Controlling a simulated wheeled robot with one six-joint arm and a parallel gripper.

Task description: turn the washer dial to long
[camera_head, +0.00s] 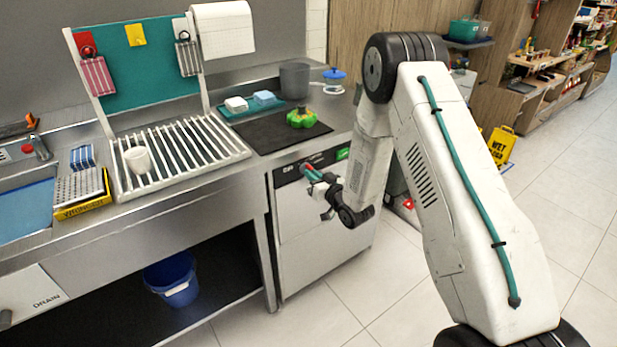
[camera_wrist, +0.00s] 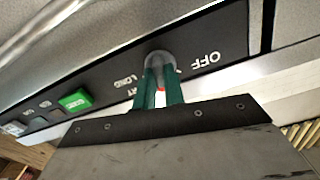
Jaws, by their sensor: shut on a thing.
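The grey washer dial (camera_wrist: 160,60) sits on the black control panel (camera_wrist: 110,78) in the wrist view. The words OFF and LONG and a partly hidden label show around it, upside down. My gripper (camera_wrist: 160,80) is shut on the dial with its two green fingers. A small red mark shows between the fingers, but I cannot tell where the dial points. In the head view my gripper (camera_head: 312,174) is at the front panel of the washer (camera_head: 312,232), and the dial is hidden there.
A green button (camera_wrist: 75,101) sits on the panel, and it also shows in the head view (camera_head: 343,154). A counter with a drying rack (camera_head: 180,160) and a black mat holding a green object (camera_head: 302,117) is above. A blue bucket (camera_head: 172,278) stands below the counter.

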